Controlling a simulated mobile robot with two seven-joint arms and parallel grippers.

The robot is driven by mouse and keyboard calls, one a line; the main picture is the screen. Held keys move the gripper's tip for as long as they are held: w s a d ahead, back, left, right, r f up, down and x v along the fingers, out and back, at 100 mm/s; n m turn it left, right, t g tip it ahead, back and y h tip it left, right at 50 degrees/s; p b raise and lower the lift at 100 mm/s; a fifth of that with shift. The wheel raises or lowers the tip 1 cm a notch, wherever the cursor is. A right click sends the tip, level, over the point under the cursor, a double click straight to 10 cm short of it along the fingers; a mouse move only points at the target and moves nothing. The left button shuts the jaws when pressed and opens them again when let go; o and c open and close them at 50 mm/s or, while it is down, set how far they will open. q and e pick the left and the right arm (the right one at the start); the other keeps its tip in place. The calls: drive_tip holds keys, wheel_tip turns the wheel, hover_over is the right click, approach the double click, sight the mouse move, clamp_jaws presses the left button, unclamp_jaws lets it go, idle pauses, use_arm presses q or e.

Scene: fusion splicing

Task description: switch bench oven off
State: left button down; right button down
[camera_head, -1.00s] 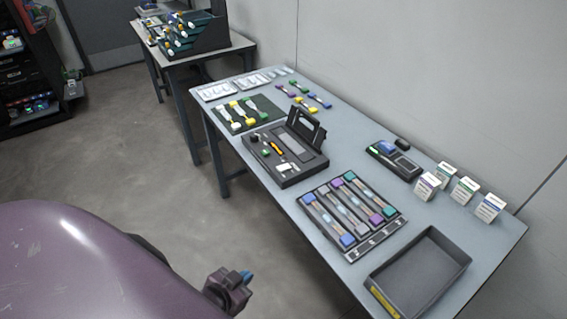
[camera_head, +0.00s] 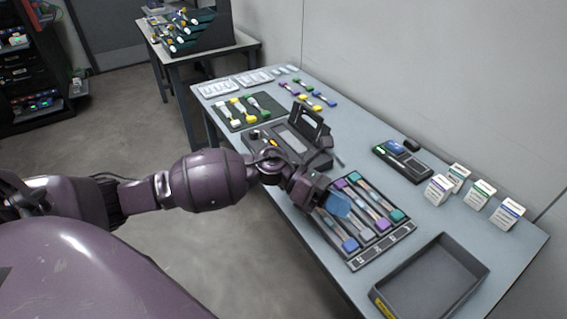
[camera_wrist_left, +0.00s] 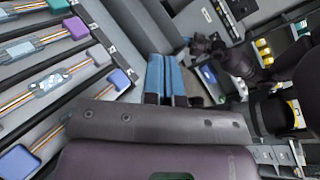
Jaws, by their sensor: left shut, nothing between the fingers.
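My left gripper (camera_head: 338,205) has blue fingertips and is over the near side of the table, above the tray of colour-ended fibre parts (camera_head: 395,238). Its fingers (camera_wrist_left: 165,78) are shut with nothing between them in the left wrist view. No thing is plainly recognisable as the bench oven. A dark device with a raised lid (camera_head: 309,122) stands behind my left wrist, which hides part of its near side. A smaller dark device (camera_head: 418,168) with a green spot and a blue part lies toward the back right. My right gripper is not in view.
An empty grey bin (camera_head: 462,262) sits at the table's near right end. Several small white cards (camera_head: 480,192) stand along the back right. A dark mat (camera_head: 225,113) with coloured connectors lies at the far left. Bare tabletop (camera_head: 350,130) lies between the devices.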

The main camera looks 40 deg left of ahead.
use_arm(q)
drive_tip(key=w+a+r+m+y+b, duration=0.1)
drive_tip(key=w+a+r+m+y, duration=0.1)
drive_tip(key=a, duration=0.5)
drive_tip(key=w+a+r+m+g+y+b, duration=0.1)
drive_tip(key=w+a+r+m+y, duration=0.1)
drive_tip(key=w+a+m+y, duration=0.2)
drive_tip(key=w+a+r+m+y, duration=0.3)
drive_tip(key=a+m+y, duration=0.3)
drive_tip(key=a+y, duration=0.3)
drive_tip(key=shift+w+a+g+y+b, duration=0.4)
drive_tip(key=shift+w+a, duration=0.1)
drive_tip(key=shift+a, duration=0.5)
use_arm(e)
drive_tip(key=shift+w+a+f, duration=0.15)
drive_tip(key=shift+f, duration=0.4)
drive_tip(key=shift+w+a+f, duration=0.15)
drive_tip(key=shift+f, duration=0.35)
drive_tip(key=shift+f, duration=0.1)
use_arm(q)
drive_tip(key=shift+w+d+r, duration=0.15)
drive_tip(key=shift+w+d, duration=0.05)
drive_tip(key=shift+w, duration=0.2)
drive_tip(key=shift+w+d+r, duration=0.15)
drive_tip(key=shift+w, duration=0.2)
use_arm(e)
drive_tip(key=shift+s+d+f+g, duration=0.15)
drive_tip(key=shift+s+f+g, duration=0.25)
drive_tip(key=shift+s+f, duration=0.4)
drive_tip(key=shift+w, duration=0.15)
